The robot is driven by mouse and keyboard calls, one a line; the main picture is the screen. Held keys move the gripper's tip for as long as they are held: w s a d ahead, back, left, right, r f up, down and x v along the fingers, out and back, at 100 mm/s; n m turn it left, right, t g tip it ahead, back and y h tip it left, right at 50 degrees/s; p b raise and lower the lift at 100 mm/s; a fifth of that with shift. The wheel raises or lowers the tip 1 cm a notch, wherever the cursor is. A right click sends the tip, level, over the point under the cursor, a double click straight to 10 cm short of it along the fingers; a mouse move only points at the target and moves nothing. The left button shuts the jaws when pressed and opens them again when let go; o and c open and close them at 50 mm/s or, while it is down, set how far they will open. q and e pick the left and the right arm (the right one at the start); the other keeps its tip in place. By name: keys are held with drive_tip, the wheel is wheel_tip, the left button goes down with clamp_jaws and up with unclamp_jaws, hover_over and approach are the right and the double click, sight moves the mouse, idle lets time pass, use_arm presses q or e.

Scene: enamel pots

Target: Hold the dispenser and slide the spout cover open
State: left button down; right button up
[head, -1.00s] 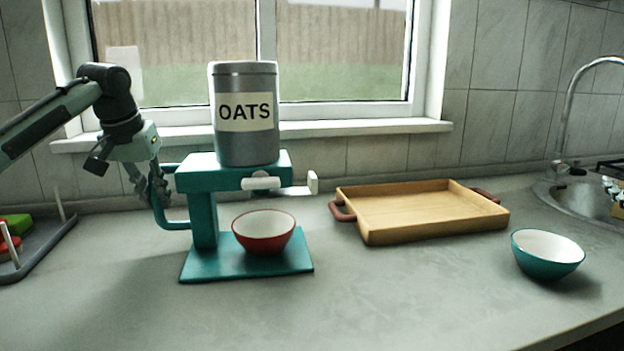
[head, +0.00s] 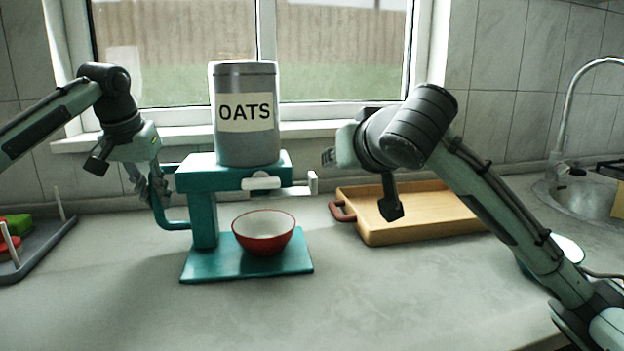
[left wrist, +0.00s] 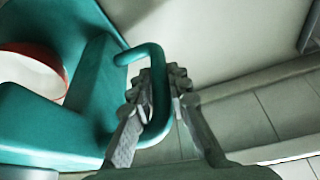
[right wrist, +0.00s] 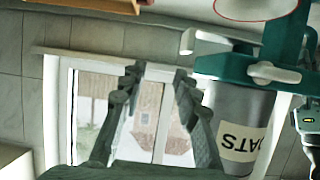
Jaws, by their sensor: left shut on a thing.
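The teal dispenser (head: 203,215) stands on the counter with a grey OATS canister (head: 247,115) on top. My left gripper (head: 157,187) is shut on the teal side handle (left wrist: 159,85), as the left wrist view shows. My right gripper (right wrist: 158,75) is open and empty, right of the tab and apart from it. The tab (right wrist: 187,41) and the canister also show upside down in the right wrist view.
A red bowl (head: 263,240) with a white inside stands on the dispenser's base under the spout. A wooden tray (head: 385,236) lies behind my right arm. A teal bowl (head: 568,248) at the right is mostly hidden by that arm. A grey rack (head: 45,251) stands at the left.

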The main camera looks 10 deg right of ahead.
sight(314, 178)
drive_tip(key=s+a+f, duration=0.1)
drive_tip(key=s+a, duration=0.2)
drive_tip(key=a, duration=0.1)
drive_tip(key=x, duration=1.1)
drive_tip(key=shift+w+f, duration=0.1)
drive_tip(key=shift+f, duration=0.1)
drive_tip(key=shift+c, duration=0.5)
clamp_jaws()
